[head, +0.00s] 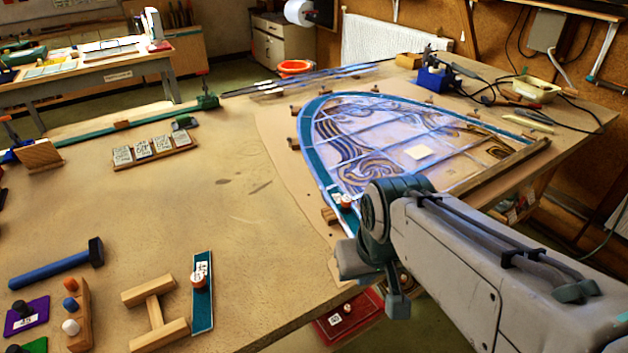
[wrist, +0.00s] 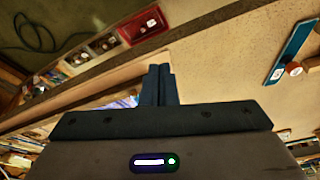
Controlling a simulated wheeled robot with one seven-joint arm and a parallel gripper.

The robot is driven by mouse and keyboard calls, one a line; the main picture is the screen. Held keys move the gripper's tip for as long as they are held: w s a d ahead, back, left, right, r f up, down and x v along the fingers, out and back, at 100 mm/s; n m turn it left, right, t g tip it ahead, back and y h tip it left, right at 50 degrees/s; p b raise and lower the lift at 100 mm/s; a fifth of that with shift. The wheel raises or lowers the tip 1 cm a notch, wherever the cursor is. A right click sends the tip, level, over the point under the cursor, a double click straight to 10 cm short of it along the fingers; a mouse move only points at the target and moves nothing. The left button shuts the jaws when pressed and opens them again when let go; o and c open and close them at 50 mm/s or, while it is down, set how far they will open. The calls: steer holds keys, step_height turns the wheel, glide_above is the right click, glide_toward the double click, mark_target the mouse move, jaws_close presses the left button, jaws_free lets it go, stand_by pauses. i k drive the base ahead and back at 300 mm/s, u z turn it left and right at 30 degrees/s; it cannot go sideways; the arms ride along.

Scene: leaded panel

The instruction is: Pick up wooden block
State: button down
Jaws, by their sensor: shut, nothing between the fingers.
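Several wooden pieces could be the block, and I cannot tell which is meant. In the head view, an H-shaped set of wooden bars (head: 155,313) lies at the front of the table. A small wooden block (head: 409,60) lies at the back of the table. In the wrist view, my gripper (wrist: 159,70) has its two dark fingers together, empty, near the table edge. In the head view my arm hides the fingertips.
A leaded panel (head: 385,115) with a teal border covers the table's right part. A blue-handled hammer (head: 55,267) and a teal strip with a knob (head: 203,300) lie at front left. A red tray (head: 350,318) is below the table edge. The table's middle (head: 215,205) is clear.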

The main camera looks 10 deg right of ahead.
mark_target(328, 215)
steer(key=z, duration=0.05)
steer(key=k, duration=0.5)
steer(key=z, duration=1.5)
steer(key=i, duration=1.05)
steer(key=u, duration=2.3)
